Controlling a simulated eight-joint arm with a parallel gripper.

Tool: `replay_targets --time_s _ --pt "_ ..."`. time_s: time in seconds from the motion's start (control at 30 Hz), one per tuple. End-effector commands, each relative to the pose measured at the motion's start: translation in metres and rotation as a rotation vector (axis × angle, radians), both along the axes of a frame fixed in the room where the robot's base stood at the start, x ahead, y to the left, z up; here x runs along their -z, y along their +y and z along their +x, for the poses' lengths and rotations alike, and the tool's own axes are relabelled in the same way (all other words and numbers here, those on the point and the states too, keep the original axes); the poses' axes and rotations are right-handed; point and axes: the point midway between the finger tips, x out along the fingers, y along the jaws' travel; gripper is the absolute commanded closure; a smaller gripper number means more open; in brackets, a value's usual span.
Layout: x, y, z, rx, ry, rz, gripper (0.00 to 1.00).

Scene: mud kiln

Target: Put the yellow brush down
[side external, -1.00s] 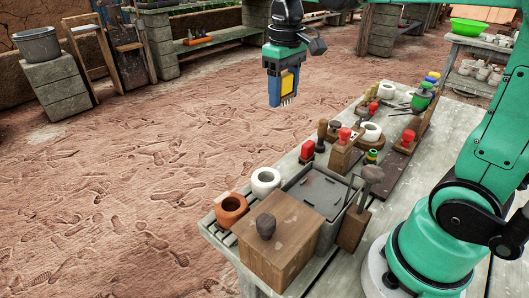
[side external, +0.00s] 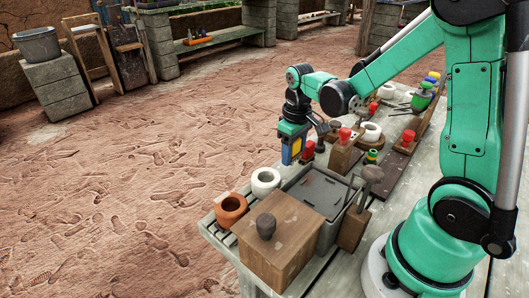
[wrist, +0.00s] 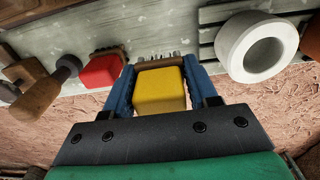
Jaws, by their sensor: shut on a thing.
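My gripper (side external: 293,151) is above the far edge of the worktable (side external: 224,242), behind the grey bin and the white ring pot. Its blue fingers are shut on the yellow brush (wrist: 160,90). In the wrist view the brush's yellow block sits between both fingers, with a brown strip and pale bristles beyond it. In the side view the yellow brush (side external: 297,149) hangs with its lower end near the table edge. I cannot tell whether it touches anything.
A white ring pot (side external: 266,180) and a terracotta pot (side external: 229,208) stand near the gripper. A grey bin (side external: 318,191) and a wooden block (side external: 279,235) lie closer in. A red-topped brush (side external: 307,151) is right beside the gripper. Slatted table shows between the pots.

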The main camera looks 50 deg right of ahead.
Motion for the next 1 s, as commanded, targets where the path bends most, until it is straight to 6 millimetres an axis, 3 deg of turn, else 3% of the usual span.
replay_targets --time_s 0.4,0.8,0.83,0.87,1.0 --pt "0.039 0.0 0.0 0.0 0.0 0.0 0.97" --pt "0.043 0.0 0.0 0.0 0.0 0.0 0.97" --pt "0.043 0.0 0.0 0.0 0.0 0.0 0.42" --pt "0.043 0.0 0.0 0.0 0.0 0.0 0.35" --pt "0.043 0.0 0.0 0.0 0.0 0.0 0.35"
